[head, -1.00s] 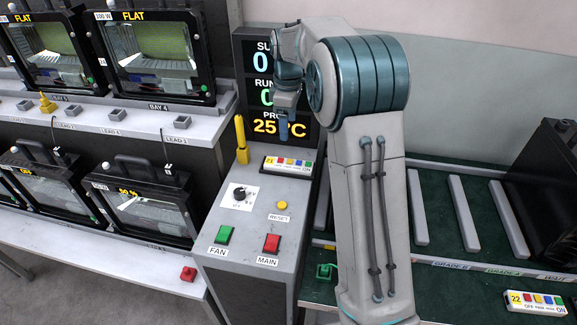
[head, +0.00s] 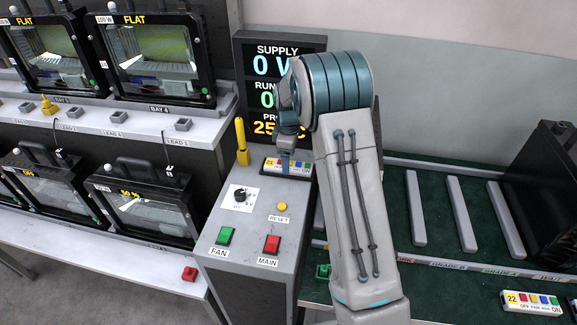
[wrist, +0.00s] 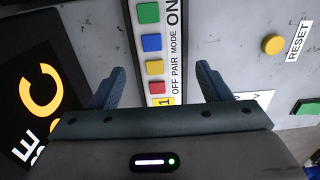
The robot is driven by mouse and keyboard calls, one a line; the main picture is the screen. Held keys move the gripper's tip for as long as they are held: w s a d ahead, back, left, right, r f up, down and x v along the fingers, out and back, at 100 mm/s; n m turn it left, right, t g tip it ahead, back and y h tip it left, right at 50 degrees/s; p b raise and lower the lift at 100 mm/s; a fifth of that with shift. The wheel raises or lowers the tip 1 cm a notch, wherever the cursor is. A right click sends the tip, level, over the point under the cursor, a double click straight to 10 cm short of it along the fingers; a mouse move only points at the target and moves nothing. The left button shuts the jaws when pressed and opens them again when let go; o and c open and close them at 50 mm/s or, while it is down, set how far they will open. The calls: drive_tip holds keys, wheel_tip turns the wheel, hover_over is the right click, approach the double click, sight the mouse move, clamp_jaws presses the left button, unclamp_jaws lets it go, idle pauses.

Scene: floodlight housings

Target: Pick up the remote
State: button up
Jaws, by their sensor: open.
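A white remote (head: 303,170) with coloured buttons lies on top of the grey control console. In the wrist view the remote (wrist: 153,55) runs up between my two fingers, with green, blue, yellow and red buttons and the words OFF, PAIR, MODE and ON. Its yellow number tag is partly hidden by my gripper body. My gripper (wrist: 160,72) is open, with one finger on each side of the remote and gaps on both sides. In the head view my gripper (head: 285,165) is over the remote and covers part of it.
A second remote (head: 532,302), tagged 22, lies at the lower right. The console carries a yellow upright post (head: 241,142), a knob (head: 240,196), a yellow RESET button (head: 282,206), a green FAN button (head: 225,236) and a red MAIN button (head: 271,244). A display panel (head: 262,48) stands behind.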

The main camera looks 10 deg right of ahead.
drive_tip(key=shift+f, duration=0.75)
drive_tip(key=c, duration=1.2)
